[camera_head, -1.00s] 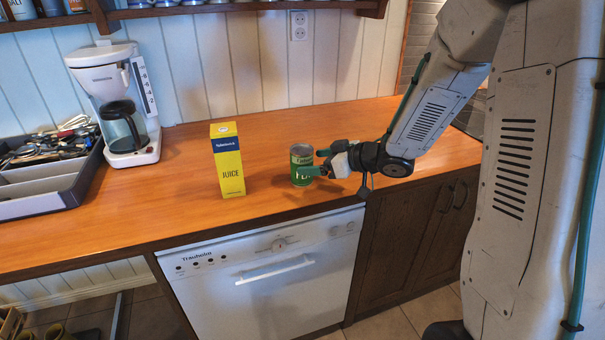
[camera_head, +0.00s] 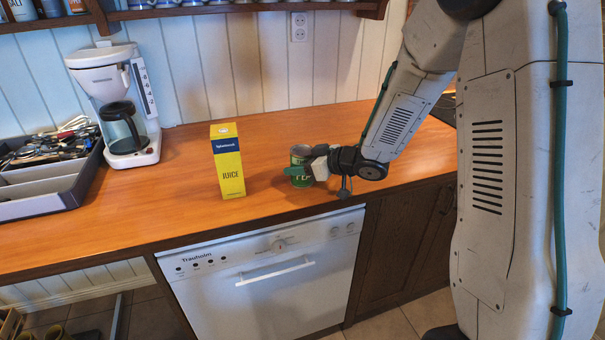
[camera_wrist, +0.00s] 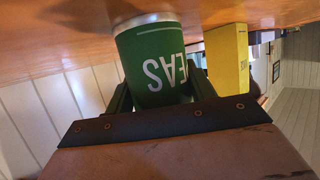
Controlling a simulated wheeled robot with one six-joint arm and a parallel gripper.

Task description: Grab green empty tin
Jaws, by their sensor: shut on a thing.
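The green tin (camera_head: 301,158) stands upright on the wooden counter, to the right of the juice carton. My gripper (camera_head: 299,171) reaches it from the right, low on its side, and is shut on it. In the wrist view the tin (camera_wrist: 155,62) fills the space between the two dark green fingers, with white letters "EAS" on its label and a pale metal rim. My gripper (camera_wrist: 158,95) has one finger along each side of the tin there. The inside of the tin cannot be made out.
A yellow juice carton (camera_head: 229,165) stands close to the left of the tin; it also shows in the wrist view (camera_wrist: 228,60). A coffee maker (camera_head: 120,105) and a grey utensil tray (camera_head: 50,203) are farther left. The counter (camera_head: 265,135) behind the tin is clear.

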